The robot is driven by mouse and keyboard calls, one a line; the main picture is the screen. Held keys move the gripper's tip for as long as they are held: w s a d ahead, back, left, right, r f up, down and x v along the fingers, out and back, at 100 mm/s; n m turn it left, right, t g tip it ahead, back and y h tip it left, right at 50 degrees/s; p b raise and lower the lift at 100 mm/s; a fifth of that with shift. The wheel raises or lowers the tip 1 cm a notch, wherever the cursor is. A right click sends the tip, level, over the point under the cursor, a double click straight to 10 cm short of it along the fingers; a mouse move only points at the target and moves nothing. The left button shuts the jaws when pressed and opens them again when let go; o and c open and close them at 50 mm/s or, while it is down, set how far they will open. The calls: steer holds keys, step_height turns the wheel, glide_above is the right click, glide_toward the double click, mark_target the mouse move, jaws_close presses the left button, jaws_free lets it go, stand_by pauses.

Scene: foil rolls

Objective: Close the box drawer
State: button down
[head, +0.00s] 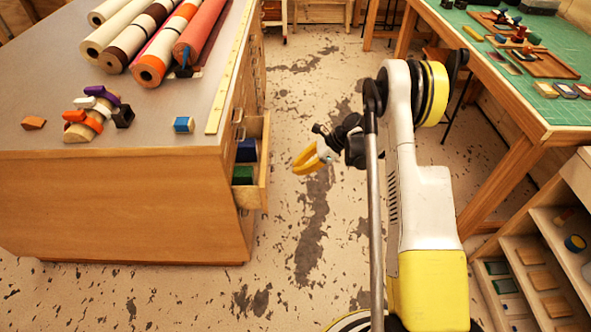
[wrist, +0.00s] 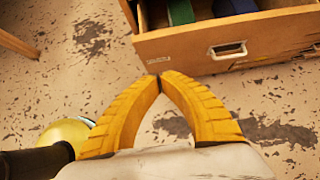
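The box drawer (head: 263,180) is pulled open from the right side of the wooden cabinet (head: 120,210). A green item (head: 243,175) and a dark blue item (head: 247,151) lie in it. In the wrist view the drawer front (wrist: 225,42) with its metal handle (wrist: 228,50) spans the top right. My gripper (head: 304,160) is to the right of the drawer, apart from it in the head view. In the wrist view its two yellow fingers (wrist: 159,82) meet at the tips, with nothing visible between them.
Foil rolls (head: 150,60) and small blocks (head: 95,115) lie on the cabinet top. A green-topped table (head: 500,60) and a shelf unit (head: 545,250) stand on the right. The stained floor (head: 310,225) between cabinet and table is clear apart from my body.

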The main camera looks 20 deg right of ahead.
steer(key=w+a+f+b, duration=0.2)
steer(key=a+f+b, duration=0.2)
steer(key=a, duration=0.4)
steer(key=shift+w+a+f, duration=0.2)
steer(key=shift+w+f, duration=0.15)
steer(key=w+a, duration=0.1)
steer(key=a, duration=0.3)
steer(key=w+a, duration=0.1)
steer(key=a, duration=0.2)
steer(key=w+a, duration=0.2)
steer(key=a, duration=0.2)
steer(key=shift+a+b, duration=0.35)
steer(key=shift+s, duration=0.1)
